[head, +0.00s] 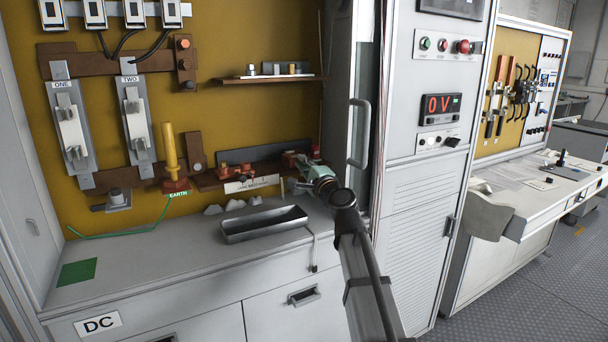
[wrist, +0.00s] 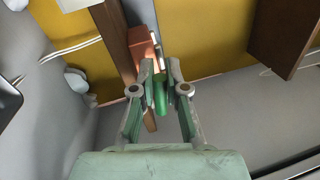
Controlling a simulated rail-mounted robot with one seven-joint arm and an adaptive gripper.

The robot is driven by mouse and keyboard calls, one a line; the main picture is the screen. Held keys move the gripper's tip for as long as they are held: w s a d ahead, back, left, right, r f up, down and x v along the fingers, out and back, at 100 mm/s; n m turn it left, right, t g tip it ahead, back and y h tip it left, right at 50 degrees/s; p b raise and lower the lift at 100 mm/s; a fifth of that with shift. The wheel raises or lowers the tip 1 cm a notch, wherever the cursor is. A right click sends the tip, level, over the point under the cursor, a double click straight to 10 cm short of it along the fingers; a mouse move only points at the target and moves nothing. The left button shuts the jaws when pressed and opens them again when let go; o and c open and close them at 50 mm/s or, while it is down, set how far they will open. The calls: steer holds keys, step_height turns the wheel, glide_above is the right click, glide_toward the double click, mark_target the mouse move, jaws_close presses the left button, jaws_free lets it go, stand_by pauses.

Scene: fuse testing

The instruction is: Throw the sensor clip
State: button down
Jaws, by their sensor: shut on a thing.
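My gripper (head: 303,166) is at the right end of a brown shelf low on the yellow back panel. In the wrist view its two fingers (wrist: 161,72) are close together on a narrow green piece (wrist: 160,96). This piece looks like part of the sensor clip, but the fingers cover much of it and I cannot see its full shape. An orange-red block (wrist: 143,48) is right beside the fingertips, on the brown shelf (wrist: 113,30). I cannot tell whether the block and green piece are joined. In the head view my gripper largely hides this spot.
A grey metal tray (head: 262,224) lies on the bench below my gripper. A cabinet door with a handle (head: 360,133) stands close to its right. Red fittings (head: 236,170), a label plate (head: 251,184) and a yellow earth handle (head: 170,148) are to its left.

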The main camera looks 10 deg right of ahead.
stand_by(0.4)
steer(key=c, duration=1.2)
jaws_free()
steer(key=shift+f, duration=0.1)
steer(key=v, duration=0.8)
